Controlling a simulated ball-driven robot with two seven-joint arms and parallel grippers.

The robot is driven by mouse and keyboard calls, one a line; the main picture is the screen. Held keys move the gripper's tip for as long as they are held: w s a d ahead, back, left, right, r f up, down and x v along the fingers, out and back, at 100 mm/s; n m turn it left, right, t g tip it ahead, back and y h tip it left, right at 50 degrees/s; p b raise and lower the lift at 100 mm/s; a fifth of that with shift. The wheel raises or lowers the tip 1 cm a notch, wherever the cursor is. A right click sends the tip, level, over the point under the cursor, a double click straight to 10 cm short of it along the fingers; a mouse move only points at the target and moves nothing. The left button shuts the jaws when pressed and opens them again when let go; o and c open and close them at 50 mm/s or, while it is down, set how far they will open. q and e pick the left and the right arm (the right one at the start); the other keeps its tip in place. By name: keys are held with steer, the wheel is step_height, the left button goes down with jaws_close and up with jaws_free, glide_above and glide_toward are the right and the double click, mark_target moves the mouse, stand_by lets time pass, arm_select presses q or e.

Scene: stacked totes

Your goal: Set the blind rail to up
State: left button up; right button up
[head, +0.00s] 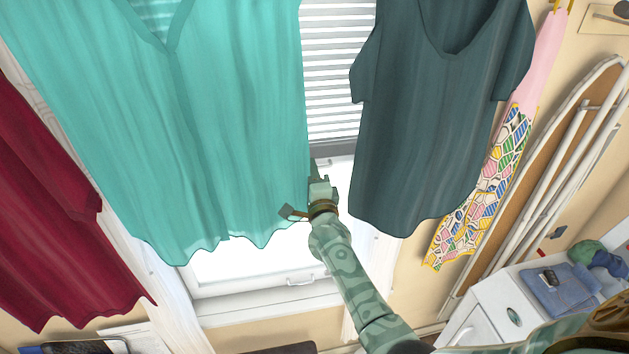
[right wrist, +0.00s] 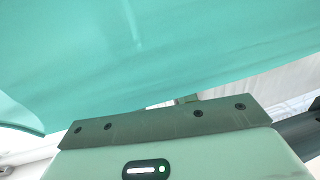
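The white slatted blind (head: 342,60) hangs in the window between two garments. Its grey bottom rail (head: 336,147) shows in the gap, partway down the window, with bright glass below. My right gripper (head: 316,170) reaches up from below to just under the rail's left visible part, beside the hem of the teal top. I cannot tell whether it touches the rail. In the right wrist view, the green gripper body fills the bottom and teal cloth covers the top; the fingers are mostly hidden. My left gripper is not in view.
The teal top (head: 230,120) hangs left of my right gripper and the dark green top (head: 430,120) right of it, both covering parts of the window. A red garment (head: 50,210) hangs far left. An ironing board (head: 540,160) and white cabinet (head: 500,310) stand right.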

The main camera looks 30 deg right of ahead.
steer(key=p+v, duration=0.4)
steer(key=v, duration=1.2)
steer(key=shift+r, duration=0.1)
